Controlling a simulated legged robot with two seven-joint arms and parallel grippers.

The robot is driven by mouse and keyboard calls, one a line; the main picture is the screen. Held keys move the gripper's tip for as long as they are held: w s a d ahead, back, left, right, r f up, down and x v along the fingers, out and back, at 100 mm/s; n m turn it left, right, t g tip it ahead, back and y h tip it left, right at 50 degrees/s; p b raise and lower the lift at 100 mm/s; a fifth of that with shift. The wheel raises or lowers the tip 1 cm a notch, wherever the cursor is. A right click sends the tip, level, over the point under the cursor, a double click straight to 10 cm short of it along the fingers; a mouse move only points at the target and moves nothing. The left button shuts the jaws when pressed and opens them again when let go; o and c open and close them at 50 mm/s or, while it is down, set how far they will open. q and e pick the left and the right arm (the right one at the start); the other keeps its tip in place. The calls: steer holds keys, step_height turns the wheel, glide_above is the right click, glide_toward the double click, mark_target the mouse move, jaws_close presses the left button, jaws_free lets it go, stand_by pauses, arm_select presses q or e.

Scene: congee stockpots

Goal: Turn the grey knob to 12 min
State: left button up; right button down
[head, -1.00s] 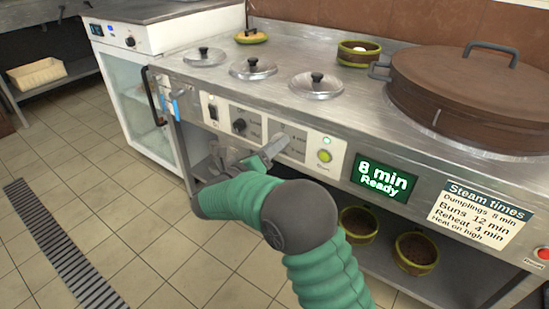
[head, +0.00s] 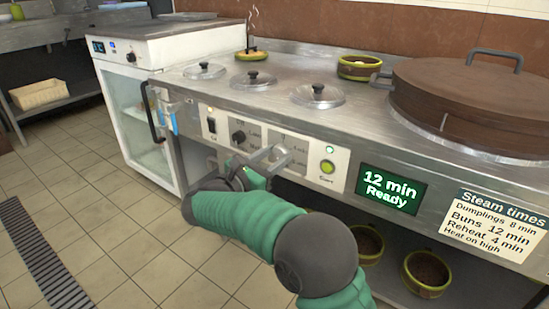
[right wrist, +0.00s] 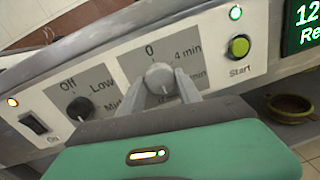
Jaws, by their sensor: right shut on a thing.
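The grey knob (right wrist: 159,78) sits on a grey dial plate marked 0 and 4 min in the right wrist view; lower marks are partly hidden. My right gripper (right wrist: 160,84) has its two fingers closed around the knob, one on each side. In the head view my right gripper (head: 268,160) is at the dial plate (head: 290,143) on the front panel, and its fingers cover most of the knob. The display (head: 389,189) reads "12 min Ready". My left gripper is not in view.
A black knob (right wrist: 79,109) marked Off and Low is left of the dial, with a black switch (right wrist: 33,122) beyond it. The green Start button (right wrist: 240,46) is to the right. A sign (head: 498,225) lists Buns 12 min. Lidded pots and a large brown-lidded steamer (head: 455,88) stand above.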

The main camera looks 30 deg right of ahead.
steer(key=shift+f+m, duration=0.25)
steer(key=shift+m, duration=0.15)
steer(key=c, duration=1)
jaws_free()
steer(key=shift+w, duration=0.1)
steer(key=shift+o, duration=0.8)
steer(key=shift+r, duration=0.1)
steer(key=p+v, duration=0.7)
steer(key=v, duration=1)
steer(key=shift+p, duration=0.3)
steer(key=shift+d, duration=0.1)
